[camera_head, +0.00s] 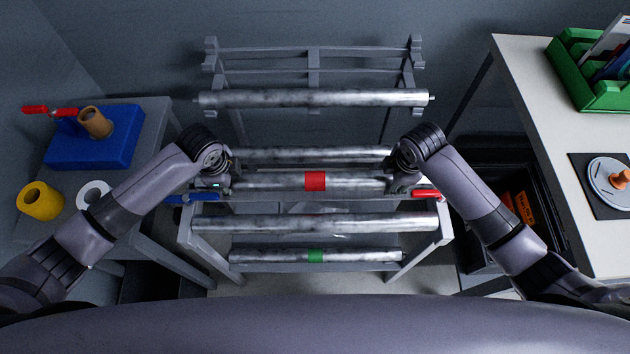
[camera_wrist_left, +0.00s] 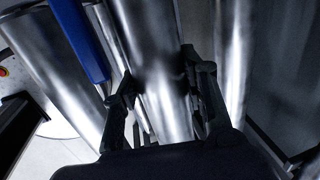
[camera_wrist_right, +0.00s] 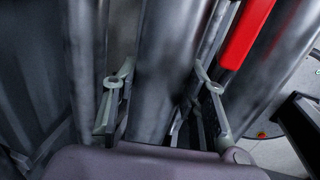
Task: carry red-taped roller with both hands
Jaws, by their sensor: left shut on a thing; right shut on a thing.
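The red-taped roller (camera_head: 278,184) is a long metal cylinder with a red band (camera_head: 315,181) at its middle. It lies level across the middle of the head view. My left gripper (camera_head: 218,182) is shut on its left end; the left wrist view shows the roller (camera_wrist_left: 160,75) between the fingers. My right gripper (camera_head: 398,180) is shut on its right end; the right wrist view shows the roller (camera_wrist_right: 165,75) between the fingers. The roller's ends are partly hidden by the grippers. Whether it touches anything below, I cannot tell.
Other rollers lie on the grey rack: a far one (camera_head: 310,98), one just behind (camera_head: 320,154), a near one (camera_head: 315,222), and a green-taped one (camera_head: 280,257). A blue handle (camera_head: 193,198) and a red handle (camera_head: 426,194) are close by. Tables flank the rack.

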